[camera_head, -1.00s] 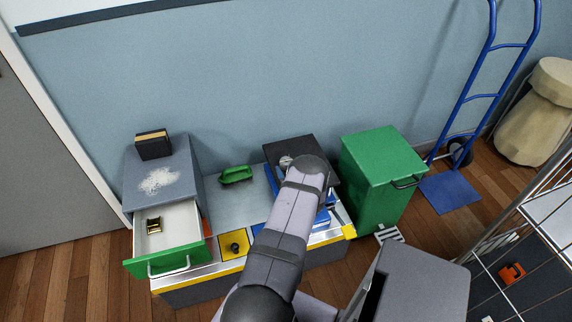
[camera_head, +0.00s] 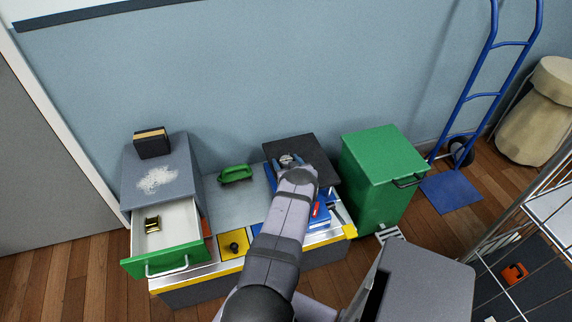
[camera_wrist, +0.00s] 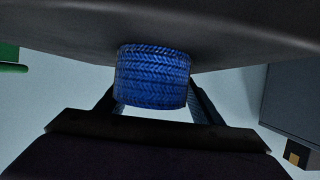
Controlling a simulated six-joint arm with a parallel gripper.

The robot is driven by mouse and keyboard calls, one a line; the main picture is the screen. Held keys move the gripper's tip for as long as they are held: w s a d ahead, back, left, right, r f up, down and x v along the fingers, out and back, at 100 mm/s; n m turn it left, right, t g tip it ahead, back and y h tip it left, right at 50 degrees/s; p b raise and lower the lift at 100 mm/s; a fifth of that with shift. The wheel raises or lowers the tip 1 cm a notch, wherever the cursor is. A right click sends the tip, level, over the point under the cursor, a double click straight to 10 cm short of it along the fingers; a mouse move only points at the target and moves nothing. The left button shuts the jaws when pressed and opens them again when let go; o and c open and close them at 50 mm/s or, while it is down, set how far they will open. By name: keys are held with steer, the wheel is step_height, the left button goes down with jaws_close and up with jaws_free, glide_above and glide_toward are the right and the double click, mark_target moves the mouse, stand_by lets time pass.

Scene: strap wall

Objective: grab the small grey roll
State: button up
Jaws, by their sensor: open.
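A small round roll (camera_head: 286,158) shows pale grey on the dark box top (camera_head: 312,153) at the back of the bench. In the wrist view a roll (camera_wrist: 152,78) with a woven blue side stands between the fingers; I cannot tell whether its end is grey. My gripper (camera_head: 288,163) reaches over the dark box, with one finger on each side of the roll. The fingers are open, and the wrist view (camera_wrist: 155,104) shows them beside the roll's lower part. Whether they touch it is not clear. My arm hides part of the bench.
A green brush-like block (camera_head: 236,174) lies left of the dark box. An open drawer (camera_head: 176,222) with a small gold-and-black item sticks out at left, under a grey cabinet (camera_head: 180,185). A green bin (camera_head: 383,160) stands close on the right. A yellow pad (camera_head: 228,252) lies in front.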

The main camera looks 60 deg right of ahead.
mark_target(286, 159)
steer(key=shift+w+d, duration=0.15)
steer(key=c, duration=1.1)
steer(key=shift+c, duration=0.2)
steer(key=shift+r+p, duration=0.9)
steer(key=shift+r, duration=4.1)
